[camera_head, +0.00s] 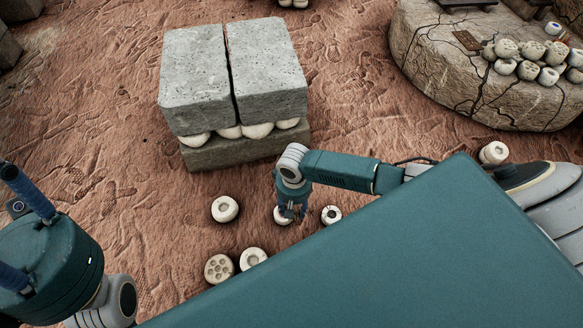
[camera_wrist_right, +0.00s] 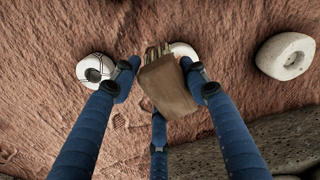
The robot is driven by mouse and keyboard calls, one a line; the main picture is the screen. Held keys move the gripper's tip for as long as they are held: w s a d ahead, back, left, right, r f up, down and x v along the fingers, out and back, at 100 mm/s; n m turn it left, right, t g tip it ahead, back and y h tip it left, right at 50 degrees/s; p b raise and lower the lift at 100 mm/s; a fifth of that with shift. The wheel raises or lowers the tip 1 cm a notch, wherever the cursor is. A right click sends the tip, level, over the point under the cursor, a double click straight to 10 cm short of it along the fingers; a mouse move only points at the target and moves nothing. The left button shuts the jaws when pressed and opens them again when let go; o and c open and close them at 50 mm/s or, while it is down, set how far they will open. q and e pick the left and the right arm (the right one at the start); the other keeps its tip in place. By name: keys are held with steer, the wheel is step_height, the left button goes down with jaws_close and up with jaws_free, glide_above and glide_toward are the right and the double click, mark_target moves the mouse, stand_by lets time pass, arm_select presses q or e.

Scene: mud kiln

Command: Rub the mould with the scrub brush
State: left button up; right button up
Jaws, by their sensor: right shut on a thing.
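My right gripper (camera_head: 290,210) points down at the ground in front of the stone blocks. In the right wrist view its blue fingers (camera_wrist_right: 163,88) are shut on the scrub brush (camera_wrist_right: 168,86), a brown block with pale bristles at its far end. A white round mould (camera_head: 282,217) lies under the gripper; its curved rim (camera_wrist_right: 184,49) shows behind the brush in the right wrist view. The brush overlaps it, and I cannot tell whether the bristles touch it. My left gripper (camera_head: 20,232) is at the left edge with blue fingers apart at their bases; the fingertips are cut off.
Several other pale round moulds lie nearby, including one to the left (camera_head: 225,208), one to the right (camera_head: 331,215) and one with holes (camera_head: 218,268). Grey stone blocks (camera_head: 232,75) stand behind. A cracked round stone slab (camera_head: 440,65) bears more moulds at the upper right.

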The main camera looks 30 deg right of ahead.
steer(key=shift+r+p, duration=1.3)
steer(key=shift+r, duration=0.1)
